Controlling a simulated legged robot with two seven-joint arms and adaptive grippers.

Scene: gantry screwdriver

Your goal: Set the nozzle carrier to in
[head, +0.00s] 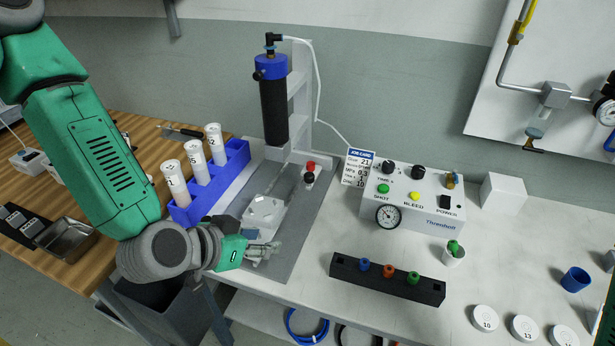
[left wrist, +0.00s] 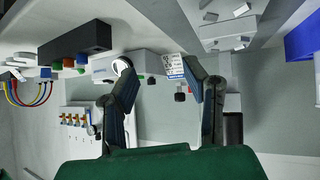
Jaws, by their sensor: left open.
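A pale block (head: 264,211), which looks like the nozzle carrier, sits on the grey base plate (head: 308,222) in front of the black dispensing barrel (head: 274,110). Whether it is in or out I cannot tell. A pale block with small raised parts also shows at the top of the left wrist view (left wrist: 226,32). My left gripper (head: 264,250) is at the front of the base plate, just nearer than the pale block. In the left wrist view its fingers (left wrist: 158,70) are apart with nothing held between them. My right gripper is not in view.
A blue rack (head: 238,165) of white tubes stands left of the plate. The control box (head: 412,200) stands to the right. A black holder (head: 345,275) with blue, orange and green nozzles lies in front. White bench shows around the holder.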

